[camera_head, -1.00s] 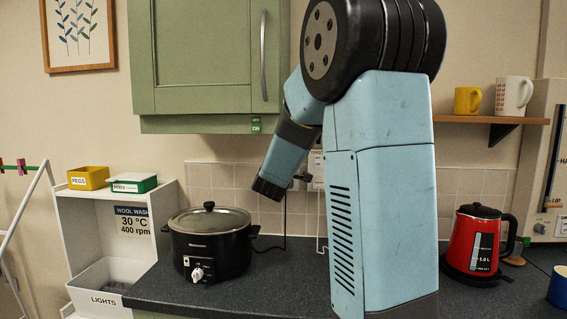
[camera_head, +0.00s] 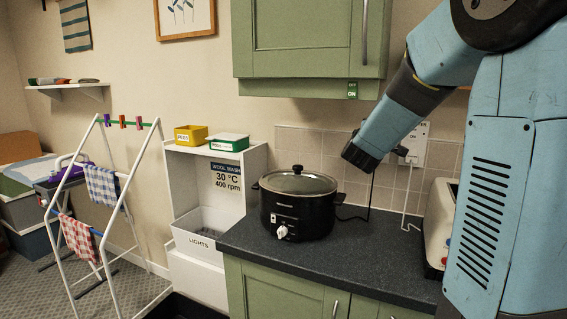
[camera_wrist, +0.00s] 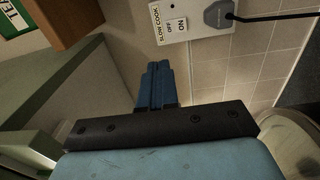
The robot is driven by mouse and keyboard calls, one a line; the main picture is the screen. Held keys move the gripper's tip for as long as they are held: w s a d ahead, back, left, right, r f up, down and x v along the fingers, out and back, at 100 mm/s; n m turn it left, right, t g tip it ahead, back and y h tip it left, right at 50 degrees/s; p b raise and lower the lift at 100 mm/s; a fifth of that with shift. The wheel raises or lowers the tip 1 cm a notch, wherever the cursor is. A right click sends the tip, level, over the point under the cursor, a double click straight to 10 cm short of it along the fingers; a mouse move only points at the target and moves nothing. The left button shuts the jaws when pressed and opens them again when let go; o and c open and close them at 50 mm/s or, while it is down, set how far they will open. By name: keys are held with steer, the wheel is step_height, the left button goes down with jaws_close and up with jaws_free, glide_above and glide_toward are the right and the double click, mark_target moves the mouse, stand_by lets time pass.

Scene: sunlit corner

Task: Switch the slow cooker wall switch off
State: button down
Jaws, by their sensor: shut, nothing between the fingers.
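The slow cooker (camera_head: 297,212) is black with a glass lid and stands on the dark worktop. Its cord runs up the tiled wall. A white wall plate (camera_head: 418,132) is partly hidden behind my arm. In the wrist view the plate (camera_wrist: 190,30) carries a SLOW COOK label (camera_wrist: 160,27), OFF and ON lettering seen turned, and a grey plug (camera_wrist: 218,14) with a black cord. I cannot tell the switch's position. My gripper (camera_wrist: 154,68) is shut and empty, apart from the plate in the picture. Its fingers are not clear in the head view.
A green cabinet (camera_head: 310,45) hangs above the worktop (camera_head: 330,264), with a green ON tag (camera_head: 352,90) at its lower edge. A toaster (camera_head: 437,225) stands at the right, beside my arm. A white shelf unit (camera_head: 181,200) and drying rack (camera_head: 112,190) stand left. Worktop before the cooker is clear.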

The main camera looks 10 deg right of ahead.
steer(key=s+a+f+m+g+y, duration=0.3)
steer(key=s+a+m+g+y, duration=0.15)
steer(key=s+a+y, duration=0.75)
steer(key=s+a+f+m+g+h, duration=0.1)
steer(key=s+f+m+g, duration=0.1)
steer(key=s, duration=1)
steer(key=s+a+f+m+g+h, duration=0.1)
steer(key=s+f+m+g, duration=0.2)
steer(key=s, duration=0.8)
steer(key=shift+s+a+f+m+g+h, duration=0.15)
steer(key=shift+s+f+m+g+h, duration=0.35)
steer(key=shift+m, duration=0.55)
